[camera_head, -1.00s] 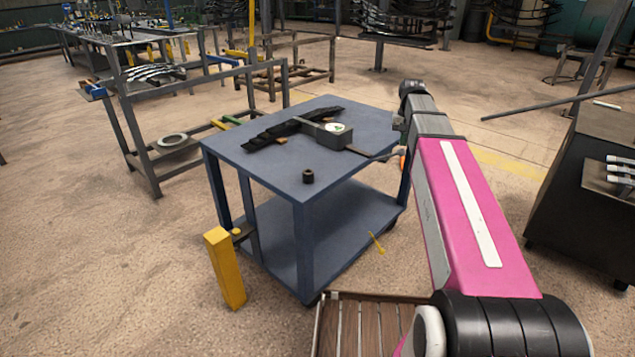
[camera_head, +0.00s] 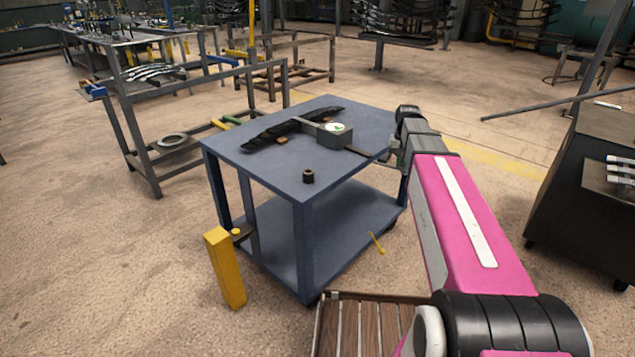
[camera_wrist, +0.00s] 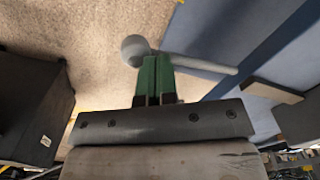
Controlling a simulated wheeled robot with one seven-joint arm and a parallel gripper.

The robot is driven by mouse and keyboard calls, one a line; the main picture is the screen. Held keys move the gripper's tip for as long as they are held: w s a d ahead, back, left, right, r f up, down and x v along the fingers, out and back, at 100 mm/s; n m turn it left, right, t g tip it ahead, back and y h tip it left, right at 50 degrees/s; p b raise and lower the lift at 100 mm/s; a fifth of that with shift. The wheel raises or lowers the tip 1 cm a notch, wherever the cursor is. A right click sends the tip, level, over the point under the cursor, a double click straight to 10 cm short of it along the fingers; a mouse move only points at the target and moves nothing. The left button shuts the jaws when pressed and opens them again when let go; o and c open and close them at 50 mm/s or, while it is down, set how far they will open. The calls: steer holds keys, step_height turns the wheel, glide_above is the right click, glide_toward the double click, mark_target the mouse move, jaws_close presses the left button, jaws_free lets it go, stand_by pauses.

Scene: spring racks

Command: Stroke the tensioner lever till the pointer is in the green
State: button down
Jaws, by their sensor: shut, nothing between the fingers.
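The tensioner (camera_head: 338,139) is a dark grey box on the blue cart, with a round white dial (camera_head: 335,127) showing some green on top. The pointer is too small to read. Its lever (camera_head: 362,152) sticks out toward my arm at the cart's right edge. In the wrist view the lever is a grey rod (camera_wrist: 203,64) ending in a round knob (camera_wrist: 135,47). My gripper (camera_wrist: 154,64) has green fingers, shut and empty, with their tips at the rod close beside the knob. I cannot tell whether they touch. My arm mostly hides the gripper in the head view.
The blue cart (camera_head: 265,160) also carries a dark leaf spring (camera_head: 275,132) and a small black bushing (camera_head: 308,176). A yellow post (camera_head: 225,268) stands at its front left. A dark cabinet (camera_head: 585,190) is at right.

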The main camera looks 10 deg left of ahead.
steer(key=shift+f, duration=4.6)
step_height(320, 180, up, 19)
